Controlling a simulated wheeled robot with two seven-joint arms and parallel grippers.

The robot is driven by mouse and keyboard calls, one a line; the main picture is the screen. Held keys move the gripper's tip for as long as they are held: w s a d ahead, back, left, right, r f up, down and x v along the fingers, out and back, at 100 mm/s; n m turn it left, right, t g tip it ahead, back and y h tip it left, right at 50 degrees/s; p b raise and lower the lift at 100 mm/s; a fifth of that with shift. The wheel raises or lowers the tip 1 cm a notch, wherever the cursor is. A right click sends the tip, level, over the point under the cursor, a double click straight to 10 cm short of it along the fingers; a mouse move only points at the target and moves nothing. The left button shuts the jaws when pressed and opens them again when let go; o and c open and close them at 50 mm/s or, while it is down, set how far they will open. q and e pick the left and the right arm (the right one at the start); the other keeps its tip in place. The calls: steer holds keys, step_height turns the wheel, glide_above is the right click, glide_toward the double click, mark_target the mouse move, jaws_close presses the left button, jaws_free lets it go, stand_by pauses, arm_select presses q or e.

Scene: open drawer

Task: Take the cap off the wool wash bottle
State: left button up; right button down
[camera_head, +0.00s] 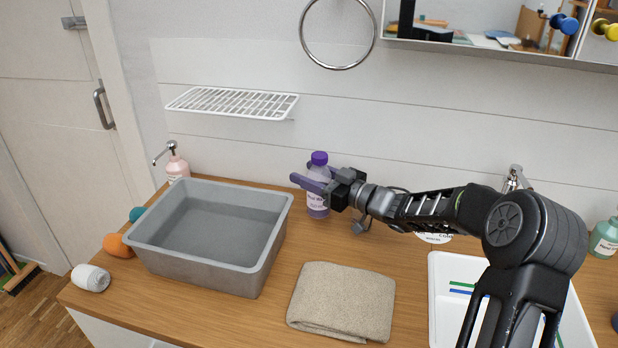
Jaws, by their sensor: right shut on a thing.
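The wool wash bottle (318,202), with a pale body, a label and a purple cap (319,158), stands upright on the wooden counter near the back wall. The cap is on the bottle's top. My right gripper (312,180) reaches in from the right with its purple fingers around the bottle's body, below the cap. It is shut on the bottle, and the fingers and wrist hide part of the body. My left gripper is not in the view.
A grey basin (190,263) stands on the counter to the left, with a pink pump bottle (177,167) behind it and yarn balls (116,246) beside it. A folded beige towel (342,302) lies in front. A white tray (440,270) is at right, and a wire shelf (232,102) is above.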

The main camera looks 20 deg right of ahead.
steer(key=shift+f, duration=0.4)
steer(key=shift+f, duration=0.1)
steer(key=c, duration=0.6)
jaws_free()
steer(key=v, duration=1.2)
steer(key=shift+b, duration=0.3)
